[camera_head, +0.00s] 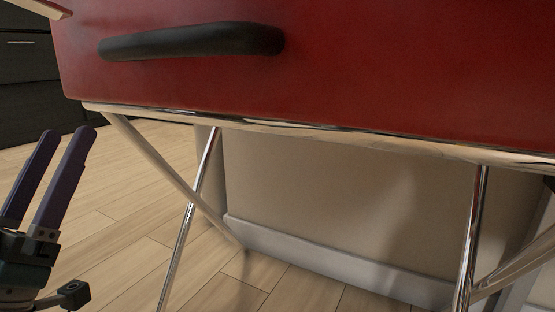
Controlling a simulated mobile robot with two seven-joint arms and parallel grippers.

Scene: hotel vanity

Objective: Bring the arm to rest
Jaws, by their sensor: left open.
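My left gripper (46,182) is at the left edge of the head view, with its two dark purple fingers pointing up. The fingers are apart and nothing is between them. It is to the left of and below the red drawer front (330,75), and appears clear of it. My right gripper is not in view.
The red drawer front has a black handle (190,42) at its upper left. Below it are shiny metal legs (190,220) and a pale wall with a white baseboard (320,258). A dark cabinet (28,85) stands at the far left. Wooden floor (120,240) shows bare beside my gripper.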

